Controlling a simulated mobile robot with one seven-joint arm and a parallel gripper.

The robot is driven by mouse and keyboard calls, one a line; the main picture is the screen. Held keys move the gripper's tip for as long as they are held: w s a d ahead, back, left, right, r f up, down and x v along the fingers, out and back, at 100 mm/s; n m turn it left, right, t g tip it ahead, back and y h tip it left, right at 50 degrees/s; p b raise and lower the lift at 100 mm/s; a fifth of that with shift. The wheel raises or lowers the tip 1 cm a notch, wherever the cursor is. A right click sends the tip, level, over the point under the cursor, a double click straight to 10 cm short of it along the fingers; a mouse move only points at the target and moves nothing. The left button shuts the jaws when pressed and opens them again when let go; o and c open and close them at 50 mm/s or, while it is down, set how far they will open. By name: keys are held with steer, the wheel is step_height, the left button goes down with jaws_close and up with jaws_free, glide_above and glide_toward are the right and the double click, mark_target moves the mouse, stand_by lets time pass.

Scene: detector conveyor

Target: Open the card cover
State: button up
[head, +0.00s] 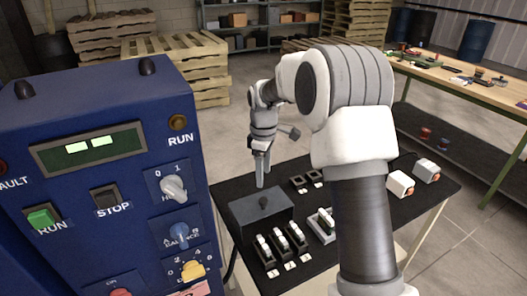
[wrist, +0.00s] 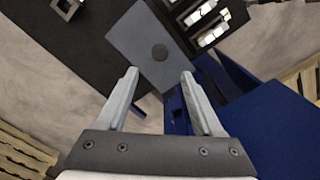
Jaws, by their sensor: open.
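The card cover appears to be the dark grey box (head: 248,216) with a round black knob (head: 263,202) on top, on the black table mat. It looks closed; what lies under it is hidden. In the wrist view the cover is a flat grey plate (wrist: 135,40) with the knob (wrist: 160,53) near its middle. My gripper (head: 261,184) points down above the cover's far edge, apart from the knob. In the wrist view my gripper (wrist: 159,76) has its fingers spread and empty, with the knob beyond the gap between the tips.
A blue control cabinet (head: 95,175) stands close on the left of the table. Black modules with white levers (head: 277,246) sit just in front of the cover. White-and-grey blocks (head: 400,184) stand at the table's right. Bare black mat (head: 225,190) shows left of the gripper.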

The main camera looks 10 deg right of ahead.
step_height(320, 180, up, 8)
steer(key=shift+f, duration=0.25)
steer(key=s+d+r+m+t, duration=0.1)
steer(key=s+r+m, duration=0.2)
steer(key=s+r, duration=0.3)
steer(key=s+d+r+m+t, duration=0.1)
steer(key=s+r+m+t, duration=0.15)
steer(key=s+r, duration=0.45)
steer(key=s+d+f+m+t, duration=0.1)
steer(key=s+f+m, duration=0.1)
steer(key=s, duration=0.7)
steer(key=s+f+m+t, duration=0.1)
steer(key=s+m, duration=0.4)
steer(key=s, duration=0.5)
steer(key=shift+d+f, duration=0.4)
steer(key=shift+f, duration=0.45)
steer(key=shift+w, duration=0.1)
